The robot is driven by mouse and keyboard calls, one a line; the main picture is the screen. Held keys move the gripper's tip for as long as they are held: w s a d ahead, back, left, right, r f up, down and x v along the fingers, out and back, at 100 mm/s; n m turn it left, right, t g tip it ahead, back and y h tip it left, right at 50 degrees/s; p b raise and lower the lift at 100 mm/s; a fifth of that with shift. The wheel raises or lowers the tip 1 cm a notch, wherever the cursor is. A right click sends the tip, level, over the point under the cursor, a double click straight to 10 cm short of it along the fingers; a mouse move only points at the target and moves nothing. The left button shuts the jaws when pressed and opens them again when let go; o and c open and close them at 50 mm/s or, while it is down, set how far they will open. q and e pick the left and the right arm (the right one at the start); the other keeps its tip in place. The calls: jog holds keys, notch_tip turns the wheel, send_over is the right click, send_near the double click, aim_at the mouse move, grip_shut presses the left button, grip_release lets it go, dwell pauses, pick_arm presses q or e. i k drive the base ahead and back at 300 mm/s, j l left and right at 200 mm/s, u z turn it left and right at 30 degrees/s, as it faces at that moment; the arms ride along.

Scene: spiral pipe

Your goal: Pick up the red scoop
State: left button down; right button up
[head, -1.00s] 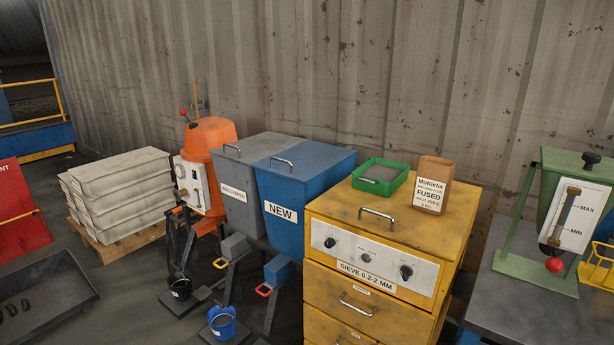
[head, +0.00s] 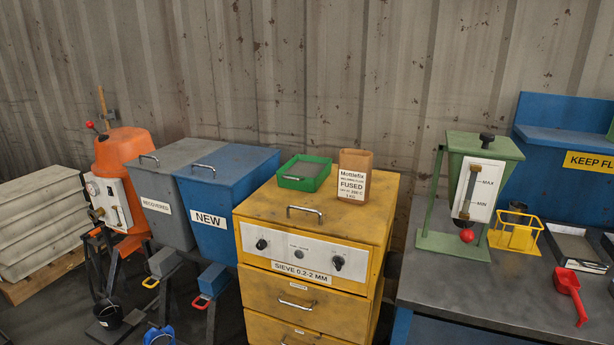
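The red scoop (head: 568,284) lies on the grey workbench (head: 480,289) at the right of the head view. Its wider bowl end points away and its thin handle points toward the bench's front edge. Neither of my grippers shows in the head view.
A yellow wire stand (head: 514,238) and a dark tray (head: 577,248) stand behind the scoop. A green hopper (head: 484,150) with a red ball knob (head: 466,236) is left of them. A yellow sieve cabinet (head: 310,215) stands left of the bench. The bench's front left surface is clear.

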aim_at(565, 281)
jog(key=z, duration=1.5)
